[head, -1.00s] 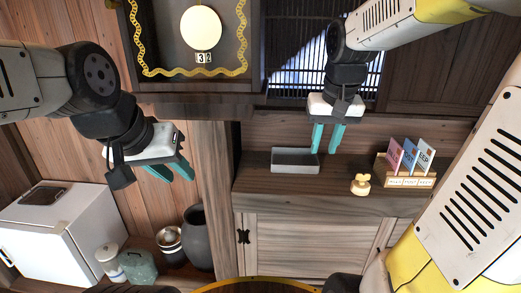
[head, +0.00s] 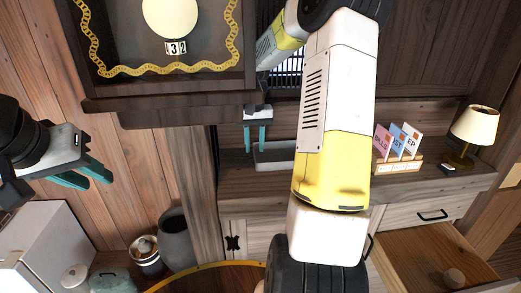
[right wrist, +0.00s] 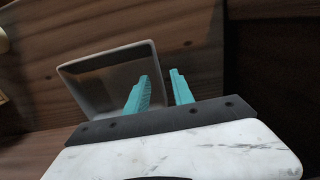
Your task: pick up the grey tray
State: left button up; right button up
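The grey tray (head: 275,163) sits on the wooden counter in the head view, its right end hidden behind my right arm. It also shows in the right wrist view (right wrist: 105,85) as a shallow, empty rectangular tray. My right gripper (head: 255,144) is at the tray's left end in the head view. In the right wrist view its teal fingers (right wrist: 160,88) are apart, one overlapping the tray's inside and one outside its right-hand rim. I cannot tell whether they touch it. My left gripper (head: 98,178) is open and empty, far left of the tray.
A letter holder (head: 400,166) and a lamp (head: 474,126) stand further right on the counter. An open drawer (head: 415,262) juts out below. The dark clock cabinet (head: 165,85) overhangs above left. A dark vase (head: 175,243) and pots stand lower left.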

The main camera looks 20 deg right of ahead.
notch_tip(320, 180, down, 3)
jog(key=shift+f, duration=0.2)
jog(key=shift+c, duration=0.4)
grip_shut()
dwell(1.0)
